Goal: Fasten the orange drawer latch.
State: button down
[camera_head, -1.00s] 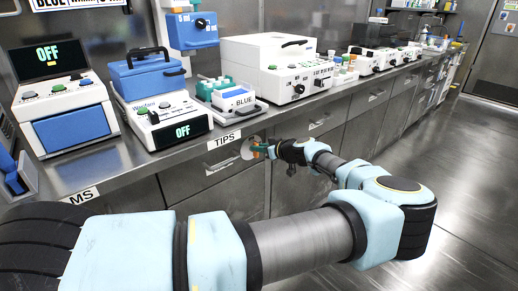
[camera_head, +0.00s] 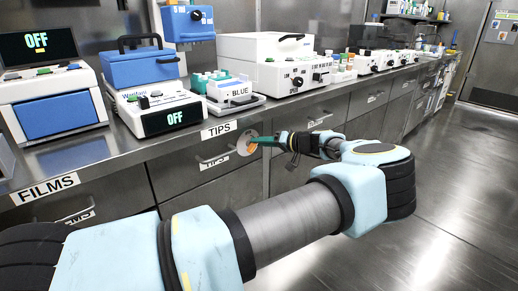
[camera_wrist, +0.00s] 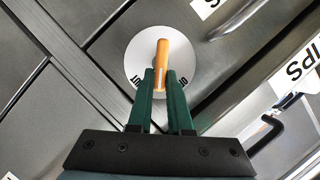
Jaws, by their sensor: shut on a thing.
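The orange latch (camera_wrist: 161,58) is a short bar on a round white plate (camera_wrist: 141,50) in the wrist view. The plate carries black lettering, partly hidden by my fingers. My gripper (camera_wrist: 161,80) has green fingers shut on the latch's near end. In the head view my gripper (camera_head: 256,140) reaches the plate (camera_head: 242,147) on the drawer front. The plate sits at the right end of the drawer (camera_head: 190,172) under the TIPS label (camera_head: 219,130). The drawer looks closed.
The drawer's bar handle (camera_head: 213,163) is left of the plate. The counter above holds a white device (camera_head: 160,112), a BLUE-labelled box (camera_head: 234,92) and a larger white machine (camera_head: 270,65). A FILMS label (camera_head: 45,188) is at left. The floor at right is clear.

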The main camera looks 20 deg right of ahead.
jog(key=shift+w+d+f+m+t+y+b, duration=0.1)
jog(key=shift+f+m+t+y+b, duration=0.2)
jog(key=shift+m+y+b, duration=0.6)
jog(key=shift+s+d+f+m+t+y+b, duration=0.15)
jog(key=shift+f+m+b, duration=0.25)
jog(key=shift+m, duration=1.05)
jog(key=shift+w+d+f+m+t+y+b, duration=0.2)
jog(key=shift+m+y+b, duration=0.45)
jog(key=shift+m, duration=0.5)
jog(key=shift+a, duration=0.1)
jog(key=c, duration=0.8)
grip_release()
jog(key=shift+c, duration=0.2)
jog(key=v, duration=1.1)
jog(key=shift+a+b, duration=0.15)
jog(key=shift+b, duration=0.3)
